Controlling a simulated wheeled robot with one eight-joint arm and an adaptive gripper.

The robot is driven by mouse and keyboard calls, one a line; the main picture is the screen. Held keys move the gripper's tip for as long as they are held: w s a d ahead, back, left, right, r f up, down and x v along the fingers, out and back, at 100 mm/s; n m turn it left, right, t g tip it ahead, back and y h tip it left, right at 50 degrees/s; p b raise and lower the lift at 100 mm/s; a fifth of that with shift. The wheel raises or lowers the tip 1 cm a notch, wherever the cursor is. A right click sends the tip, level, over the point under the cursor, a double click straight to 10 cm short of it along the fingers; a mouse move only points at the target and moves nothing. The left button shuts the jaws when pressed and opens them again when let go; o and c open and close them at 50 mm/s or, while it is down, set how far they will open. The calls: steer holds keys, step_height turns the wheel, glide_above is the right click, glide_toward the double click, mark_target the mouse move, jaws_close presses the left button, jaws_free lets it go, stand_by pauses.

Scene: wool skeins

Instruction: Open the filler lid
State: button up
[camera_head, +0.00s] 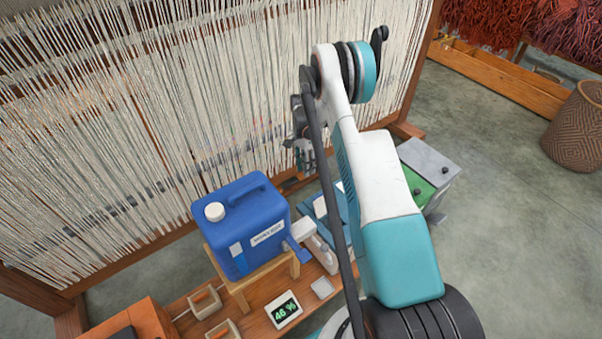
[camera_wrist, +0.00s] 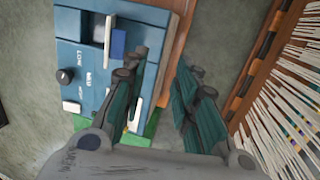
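A teal unit (camera_wrist: 78,32) with a black dial (camera_wrist: 65,75) and LOW and MID markings fills the upper left of the wrist view. A white bar (camera_wrist: 107,38) with a blue tab (camera_wrist: 118,43) sits on its top; I cannot tell whether this is the filler lid. In the head view the unit (camera_head: 341,207) is mostly hidden behind my arm. My gripper (camera_wrist: 164,66) is open and empty, its fingers apart above the unit's edge beside the wooden shelf. In the head view my gripper (camera_head: 305,157) hangs in front of the loom threads.
A blue jug (camera_head: 240,215) with a white cap (camera_head: 214,211) stands on a wooden stand (camera_head: 240,287). A display reading 46 % (camera_head: 284,309) is on the wooden shelf. A grey box (camera_head: 425,158) and green part (camera_head: 438,192) are right of my arm. Loom threads (camera_head: 150,110) stand behind.

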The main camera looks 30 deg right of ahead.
steer(key=shift+s+d+r+g, duration=0.15)
steer(key=shift+s+r, duration=0.15)
steer(key=shift+r, duration=0.3)
steer(key=shift+s+d+r+g, duration=0.15)
steer(key=shift+s+r, duration=0.15)
steer(key=shift+r, duration=0.3)
steer(key=shift+a, duration=0.1)
